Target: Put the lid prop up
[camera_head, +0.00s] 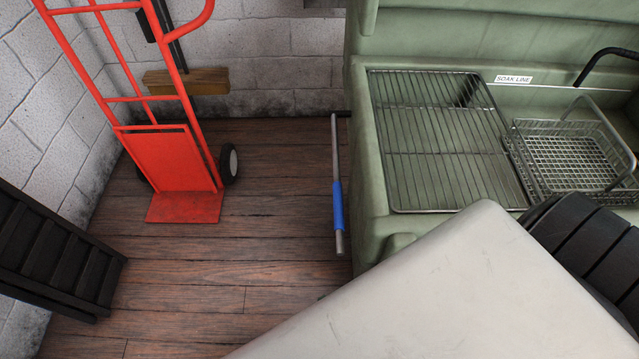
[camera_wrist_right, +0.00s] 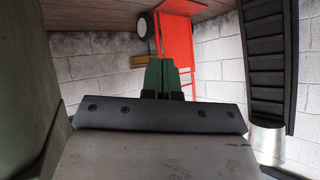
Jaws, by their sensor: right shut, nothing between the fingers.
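The lid prop (camera_head: 337,190), a thin grey rod with a blue sleeve, lies along the left side of the green parts washer (camera_head: 358,150). Its far end meets a short dark piece at the washer's edge, and its near end is free. My right gripper (camera_wrist_right: 164,92) shows in the right wrist view with its green fingers shut and nothing between them. No prop shows in that view. In the head view my pale arm covers the lower right and the right gripper is not visible. My left gripper is in neither view.
A wire rack (camera_head: 440,140) and a wire basket (camera_head: 570,155) sit in the washer beside a "SOAK LINE" label (camera_head: 513,79). A red hand truck (camera_head: 170,165) stands by the block wall. A black slatted object (camera_head: 55,250) is at left. Wooden floor (camera_head: 270,200) between is clear.

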